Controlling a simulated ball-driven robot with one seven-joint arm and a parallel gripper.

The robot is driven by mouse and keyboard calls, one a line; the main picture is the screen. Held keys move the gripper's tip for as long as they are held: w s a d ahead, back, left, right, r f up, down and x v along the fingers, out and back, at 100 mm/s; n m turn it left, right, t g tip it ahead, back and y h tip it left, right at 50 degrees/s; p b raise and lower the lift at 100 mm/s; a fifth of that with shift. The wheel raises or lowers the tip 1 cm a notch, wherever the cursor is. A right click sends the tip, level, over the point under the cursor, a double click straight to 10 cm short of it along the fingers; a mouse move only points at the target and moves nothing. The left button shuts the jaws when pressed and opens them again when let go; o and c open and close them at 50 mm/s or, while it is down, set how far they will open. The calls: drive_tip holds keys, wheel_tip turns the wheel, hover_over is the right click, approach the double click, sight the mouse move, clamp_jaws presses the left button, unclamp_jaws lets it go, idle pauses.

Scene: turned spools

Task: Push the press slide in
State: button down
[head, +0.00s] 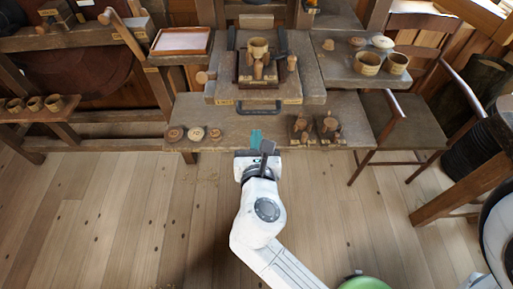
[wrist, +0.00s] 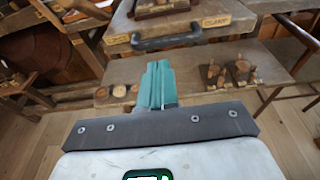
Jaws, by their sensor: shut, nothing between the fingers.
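The press slide appears to be the thick wooden board (head: 228,88) with a dark bar handle (head: 258,107) on its front edge. It sticks out over the lower bench, and its handle also shows in the wrist view (wrist: 165,40). A wooden cup and small turned pieces stand on it. My gripper (head: 262,139) is shut and empty, its teal fingertips (wrist: 157,82) together. In the head view it appears just in front of and below the handle, at the bench's front edge, with a visible gap to the handle.
The lower bench (head: 225,115) holds several round wooden pieces (head: 196,133) at left and two small turned-wood stands (head: 327,124) at right. A side shelf (head: 335,75) carries cups. A chair (head: 405,115) stands at right. The floor in front is open.

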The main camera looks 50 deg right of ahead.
sight(256, 113)
drive_tip(key=x, duration=0.7)
drive_tip(key=shift+w+d+p, duration=0.15)
drive_tip(key=shift+d+p, duration=0.1)
drive_tip(key=shift+p, duration=0.1)
drive_tip(key=shift+d, duration=0.1)
drive_tip(key=r+x, duration=0.1)
drive_tip(key=x, duration=0.6)
drive_tip(key=r+p+x, duration=0.1)
drive_tip(key=x, duration=0.6)
drive_tip(key=r+p+x, duration=0.1)
drive_tip(key=r+x, duration=0.1)
drive_tip(key=x, duration=0.5)
drive_tip(key=shift+w+d, duration=0.25)
drive_tip(key=shift+d, duration=0.2)
drive_tip(key=shift+w+d+r, duration=0.1)
drive_tip(key=shift+w+d, duration=0.05)
drive_tip(key=shift+d, duration=0.05)
drive_tip(key=shift+r, duration=0.15)
drive_tip(key=shift+w+d+r, duration=0.1)
